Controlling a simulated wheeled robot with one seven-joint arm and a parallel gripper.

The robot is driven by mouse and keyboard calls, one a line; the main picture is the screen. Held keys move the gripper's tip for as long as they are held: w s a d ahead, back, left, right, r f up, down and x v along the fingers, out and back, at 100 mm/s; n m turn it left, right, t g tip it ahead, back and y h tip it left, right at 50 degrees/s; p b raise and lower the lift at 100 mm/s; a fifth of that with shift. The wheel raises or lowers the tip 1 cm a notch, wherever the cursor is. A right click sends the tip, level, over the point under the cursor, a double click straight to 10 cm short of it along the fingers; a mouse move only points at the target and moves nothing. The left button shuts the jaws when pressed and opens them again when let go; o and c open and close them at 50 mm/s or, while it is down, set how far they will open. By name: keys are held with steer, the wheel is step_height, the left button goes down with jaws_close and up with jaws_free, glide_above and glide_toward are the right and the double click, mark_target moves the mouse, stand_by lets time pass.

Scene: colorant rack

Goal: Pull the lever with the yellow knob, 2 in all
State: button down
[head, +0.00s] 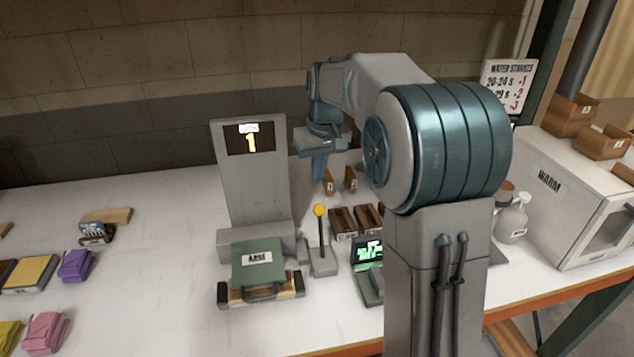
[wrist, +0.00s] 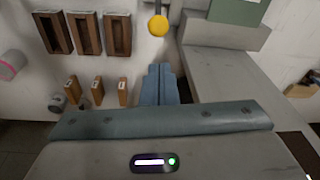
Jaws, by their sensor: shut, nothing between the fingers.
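The lever with the yellow knob (head: 319,210) stands upright on a small grey base beside the grey machine (head: 252,175). The machine's dark display shows a yellow "1". My gripper (head: 319,170) is above and behind the knob in the head view, fingers pointing down, apart from the lever. In the wrist view the yellow knob (wrist: 158,25) is at the top, beyond my shut, empty fingers (wrist: 160,82). Part of the lever's dark rod shows there above the knob.
A green box (head: 258,262) labelled "ABSI" sits at the machine's foot. A small device with a green screen (head: 367,252) and brown trays (head: 343,222) stand right of the lever. Small brown blocks (wrist: 97,90) stand near my fingers. The left table has coloured stacks (head: 76,265) and open room.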

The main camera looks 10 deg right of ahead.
steer(key=p, duration=0.1)
glide_above(320, 229)
steer(key=w, duration=0.5)
step_height(320, 229, down, 9)
steer(key=shift+s+a, duration=0.1)
steer(key=shift+f, duration=0.1)
